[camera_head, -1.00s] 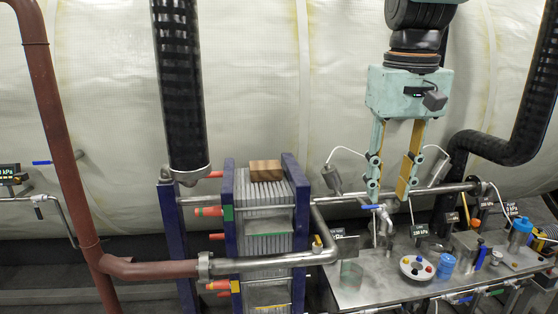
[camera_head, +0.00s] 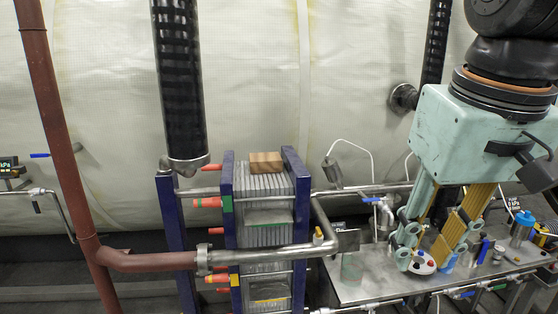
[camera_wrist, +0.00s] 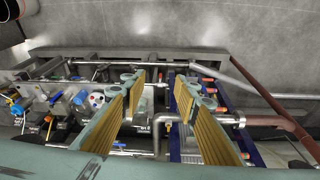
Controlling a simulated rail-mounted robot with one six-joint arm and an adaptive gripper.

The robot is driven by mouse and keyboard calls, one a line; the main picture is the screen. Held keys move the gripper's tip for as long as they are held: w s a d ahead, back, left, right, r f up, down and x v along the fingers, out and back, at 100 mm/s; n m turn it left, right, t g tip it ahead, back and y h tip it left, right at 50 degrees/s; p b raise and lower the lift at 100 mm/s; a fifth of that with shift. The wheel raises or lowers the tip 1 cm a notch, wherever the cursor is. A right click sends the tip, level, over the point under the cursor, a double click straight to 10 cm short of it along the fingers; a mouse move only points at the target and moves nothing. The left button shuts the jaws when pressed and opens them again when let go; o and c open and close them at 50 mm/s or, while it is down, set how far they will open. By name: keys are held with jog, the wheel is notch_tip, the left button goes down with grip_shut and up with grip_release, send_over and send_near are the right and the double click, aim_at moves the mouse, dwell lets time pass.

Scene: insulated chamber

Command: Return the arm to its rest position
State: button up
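My gripper (camera_head: 424,255) hangs from the teal wrist at the right of the head view, pointing down in front of the steel bench. Its two fingers, with yellow-brown ribbed pads, stand apart with nothing between them. In the wrist view my gripper (camera_wrist: 156,82) also shows an empty gap between the pads, with pipes and fittings beyond. In the head view the fingertips overlap the white round dish with coloured knobs (camera_head: 423,262); whether they touch it I cannot tell.
A steel bench (camera_head: 365,289) carries a blue-capped bottle (camera_head: 522,229) and small fittings. Left of it stands a blue-framed plate stack (camera_head: 228,225) with a wooden block (camera_head: 266,162) on top. A red-brown pipe (camera_head: 52,130) and a black hose (camera_head: 180,85) rise at the left.

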jog(key=s+f+t+b, duration=0.1)
jog(key=s+f+b, duration=0.1)
jog(key=s+f, duration=0.5)
jog(key=s, duration=0.3)
jog(key=shift+s+a, duration=0.25)
jog(key=shift+d, duration=0.15)
dwell(1.1)
